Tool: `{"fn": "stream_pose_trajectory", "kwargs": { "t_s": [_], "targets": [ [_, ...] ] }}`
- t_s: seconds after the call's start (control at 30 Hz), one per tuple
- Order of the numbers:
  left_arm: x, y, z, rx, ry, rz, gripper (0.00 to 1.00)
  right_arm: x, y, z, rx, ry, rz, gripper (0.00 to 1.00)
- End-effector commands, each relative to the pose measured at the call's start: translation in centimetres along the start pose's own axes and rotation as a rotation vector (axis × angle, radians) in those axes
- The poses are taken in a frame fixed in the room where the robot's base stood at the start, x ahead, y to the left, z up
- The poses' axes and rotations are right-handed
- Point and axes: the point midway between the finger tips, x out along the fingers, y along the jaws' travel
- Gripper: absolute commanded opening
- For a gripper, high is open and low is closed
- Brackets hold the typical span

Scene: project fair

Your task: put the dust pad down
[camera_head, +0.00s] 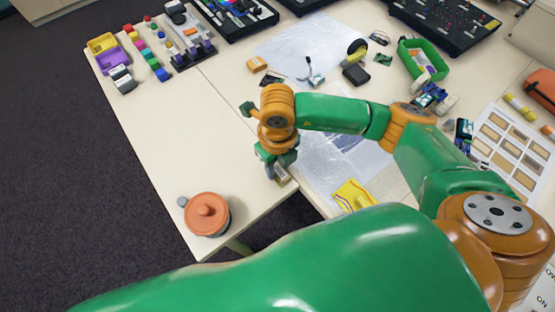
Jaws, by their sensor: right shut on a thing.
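My right gripper (274,164) is shut on a small grey and tan block-like thing, which I take for the dust pad (282,177). Only its lower part shows below the fingers; the rest is hidden by them. The gripper points down over the inner edge of the left white table, close to the seam with the main table. I cannot tell whether the pad touches a surface. My left gripper is not in view.
An orange-lidded pot (207,212) stands at the left table's near corner. The left white table (165,130) is mostly bare in its middle. Colored blocks and bins (103,44) sit at its far end. A yellow packet (352,195) and a green basket (424,62) lie to the right.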

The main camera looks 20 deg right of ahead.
Motion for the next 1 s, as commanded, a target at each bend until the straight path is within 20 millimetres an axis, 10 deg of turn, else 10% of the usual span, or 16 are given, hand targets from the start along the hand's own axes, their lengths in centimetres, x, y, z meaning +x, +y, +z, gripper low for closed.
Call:
{"fn": "stream_pose_trajectory", "kwargs": {
  "t_s": [0.23,0.27,0.37,0.77,1.0],
  "targets": [
    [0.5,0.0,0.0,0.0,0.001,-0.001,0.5,0.3,0.0,0.1,-0.001,-0.001,0.0,0.0],
    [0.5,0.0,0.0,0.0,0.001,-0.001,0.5,0.3,0.0,0.1,-0.001,-0.001,0.0,0.39],
    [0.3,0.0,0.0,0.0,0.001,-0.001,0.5,0.2,0.0,0.1,-0.001,-0.001,0.0,0.66],
    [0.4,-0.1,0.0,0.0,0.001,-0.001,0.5,-0.7,0.0,0.2,0.0,-0.004,0.002,0.66],
    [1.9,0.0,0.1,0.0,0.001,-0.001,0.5,-6.6,0.0,0.2,-0.003,-0.009,0.0,0.66]
  ]
}}
